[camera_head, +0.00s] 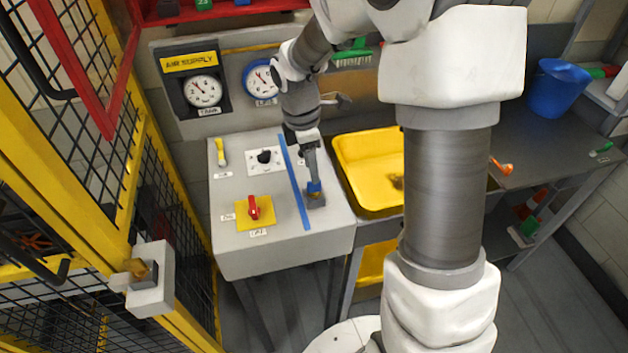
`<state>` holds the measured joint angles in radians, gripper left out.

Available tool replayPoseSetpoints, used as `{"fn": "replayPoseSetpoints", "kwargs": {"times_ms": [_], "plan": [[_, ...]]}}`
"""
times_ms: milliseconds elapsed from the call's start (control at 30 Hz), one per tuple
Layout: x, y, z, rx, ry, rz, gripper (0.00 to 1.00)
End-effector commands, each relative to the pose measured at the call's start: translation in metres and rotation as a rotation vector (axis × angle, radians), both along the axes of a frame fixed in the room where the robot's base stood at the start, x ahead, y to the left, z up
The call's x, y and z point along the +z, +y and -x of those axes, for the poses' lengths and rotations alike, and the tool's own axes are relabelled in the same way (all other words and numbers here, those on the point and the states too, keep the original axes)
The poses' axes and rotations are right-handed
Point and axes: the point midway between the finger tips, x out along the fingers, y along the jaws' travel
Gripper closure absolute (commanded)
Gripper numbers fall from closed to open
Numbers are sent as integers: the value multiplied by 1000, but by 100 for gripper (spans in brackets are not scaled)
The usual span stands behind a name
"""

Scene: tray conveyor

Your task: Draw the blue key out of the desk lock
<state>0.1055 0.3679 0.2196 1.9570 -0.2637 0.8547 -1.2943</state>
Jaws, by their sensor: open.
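The blue key (314,187) stands in the small grey desk lock (316,201) at the right side of the light grey desk top (275,238). My gripper (312,178) points down from above, with its fingertips right at the key's blue head. It is open. The fingers cover part of the key, and I cannot tell whether they touch it. The key's lower part is hidden in the lock.
A blue strip (294,182) runs along the desk left of the lock. A red switch (253,207) on a yellow plate and a yellow-handled lever (221,152) are further left. A yellow tray (365,150) stands close on the right. Yellow fencing (130,190) borders the left.

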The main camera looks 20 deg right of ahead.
Motion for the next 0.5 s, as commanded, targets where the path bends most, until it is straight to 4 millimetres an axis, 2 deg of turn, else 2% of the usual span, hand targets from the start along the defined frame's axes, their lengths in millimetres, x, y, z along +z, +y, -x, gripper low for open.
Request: {"fn": "replayPoseSetpoints", "kwargs": {"times_ms": [33, 200, 333, 500], "plan": [[-12, -1, 1, -1, 5, 0, 52], [-37, -5, 0, 0, 3, 0, 52], [-50, -6, 0, 0, 2, 0, 52], [-56, -6, 0, 0, 0, 0, 52]]}}
